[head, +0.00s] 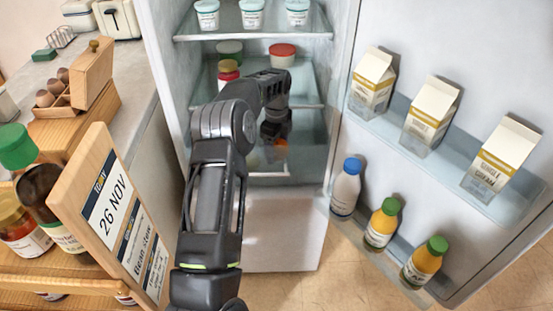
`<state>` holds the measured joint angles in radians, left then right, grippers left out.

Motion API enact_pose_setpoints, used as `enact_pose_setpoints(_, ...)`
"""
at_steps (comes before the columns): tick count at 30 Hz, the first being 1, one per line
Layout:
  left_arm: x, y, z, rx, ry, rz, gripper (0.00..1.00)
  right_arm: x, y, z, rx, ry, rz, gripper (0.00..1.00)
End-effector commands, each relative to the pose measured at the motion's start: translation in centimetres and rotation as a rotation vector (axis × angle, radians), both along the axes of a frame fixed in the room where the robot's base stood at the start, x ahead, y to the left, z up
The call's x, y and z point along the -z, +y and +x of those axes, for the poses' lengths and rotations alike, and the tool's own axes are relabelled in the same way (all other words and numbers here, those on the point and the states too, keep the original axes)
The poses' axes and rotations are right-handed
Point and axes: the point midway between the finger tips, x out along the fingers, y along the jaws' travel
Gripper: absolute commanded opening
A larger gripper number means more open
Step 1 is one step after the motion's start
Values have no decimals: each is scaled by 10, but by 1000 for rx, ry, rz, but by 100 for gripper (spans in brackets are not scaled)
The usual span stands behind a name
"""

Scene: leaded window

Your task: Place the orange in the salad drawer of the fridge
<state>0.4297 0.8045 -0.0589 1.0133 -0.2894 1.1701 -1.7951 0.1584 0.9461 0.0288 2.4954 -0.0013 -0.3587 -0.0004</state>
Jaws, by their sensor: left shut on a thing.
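The fridge (180,95) stands open, its door swung out to the right. My left arm reaches into it from below, and my left gripper (276,138) is low inside, pointing down. A pale clear front edge (268,174) of what looks like the salad drawer runs just below the gripper. I cannot tell whether the orange touches the drawer. My right gripper is not in view.
Tubs (251,14) stand on the upper glass shelf, and lidded jars (282,55) on the one below. Cartons (430,112) and bottles (382,222) fill the door racks at right. A wooden date board (110,215) and jars (40,190) crowd the left counter.

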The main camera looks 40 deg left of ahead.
Motion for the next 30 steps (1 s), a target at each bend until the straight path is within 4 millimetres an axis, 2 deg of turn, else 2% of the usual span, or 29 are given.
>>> enact_pose_setpoints(8, 1, 0, 0, 0, 0, 0, 18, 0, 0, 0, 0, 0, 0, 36)
enact_pose_setpoints(18, 43, 0, -1, -1, 1, 0, 18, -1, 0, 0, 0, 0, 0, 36)
enact_pose_setpoints(30, 49, 0, 0, 0, 0, 0, 18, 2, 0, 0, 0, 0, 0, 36)
